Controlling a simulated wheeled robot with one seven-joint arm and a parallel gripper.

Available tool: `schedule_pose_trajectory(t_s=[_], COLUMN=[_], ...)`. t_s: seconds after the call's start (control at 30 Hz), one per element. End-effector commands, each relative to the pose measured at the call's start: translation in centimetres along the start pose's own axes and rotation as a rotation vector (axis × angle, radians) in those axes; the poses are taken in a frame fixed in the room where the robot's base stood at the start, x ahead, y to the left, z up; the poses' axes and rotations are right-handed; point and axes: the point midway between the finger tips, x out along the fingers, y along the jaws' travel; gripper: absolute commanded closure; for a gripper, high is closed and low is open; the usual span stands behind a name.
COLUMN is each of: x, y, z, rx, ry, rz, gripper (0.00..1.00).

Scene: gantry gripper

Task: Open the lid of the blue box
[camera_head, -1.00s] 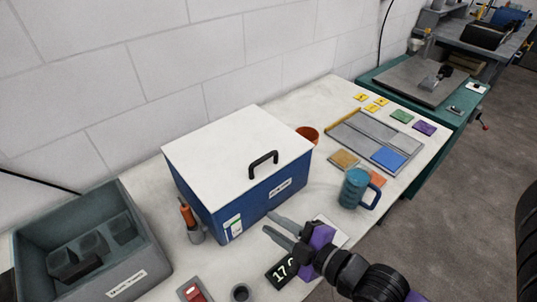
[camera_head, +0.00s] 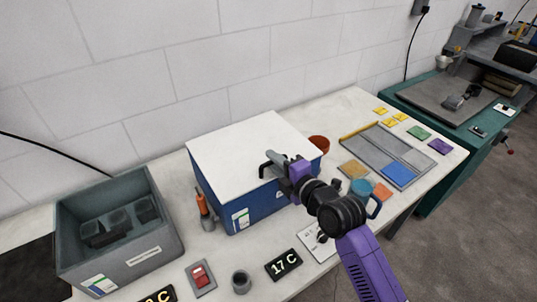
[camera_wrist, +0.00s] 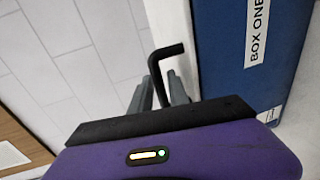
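The blue box (camera_head: 268,201) stands on the workbench with its white lid (camera_head: 238,150) shut and lying flat. A black bar handle (camera_head: 263,172) sits near the lid's front edge. My gripper (camera_head: 272,164) is at the handle, reaching in from the right and partly covering it. In the wrist view the bent black handle (camera_wrist: 167,52) rises between the two grey fingers (camera_wrist: 161,92). The fingers stand apart on either side of it, and I see no firm grip. The box's blue side with its label (camera_wrist: 258,32) shows at the right there.
A grey bin (camera_head: 164,231) stands left of the box, with an orange-handled tool (camera_head: 202,205) between them. A teal mug (camera_head: 362,190) and an orange pot (camera_head: 319,144) are close on the right. A 17 C display (camera_head: 284,264) and a red switch (camera_head: 199,277) lie in front.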

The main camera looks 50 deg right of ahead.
Motion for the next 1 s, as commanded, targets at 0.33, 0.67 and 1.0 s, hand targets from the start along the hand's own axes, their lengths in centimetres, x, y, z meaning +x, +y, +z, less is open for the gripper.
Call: schedule_pose_trajectory(t_s=[0.33, 0.67, 1.0], x=[3.1, 3.1, 3.1], y=[0.1, 0.0, 0.0], z=[0.0, 0.0, 0.0], rx=[0.000, 0.000, 0.000], ry=[0.000, 0.000, 0.000], rz=[0.001, 0.001, 0.000], gripper=[0.79, 0.95, 1.00])
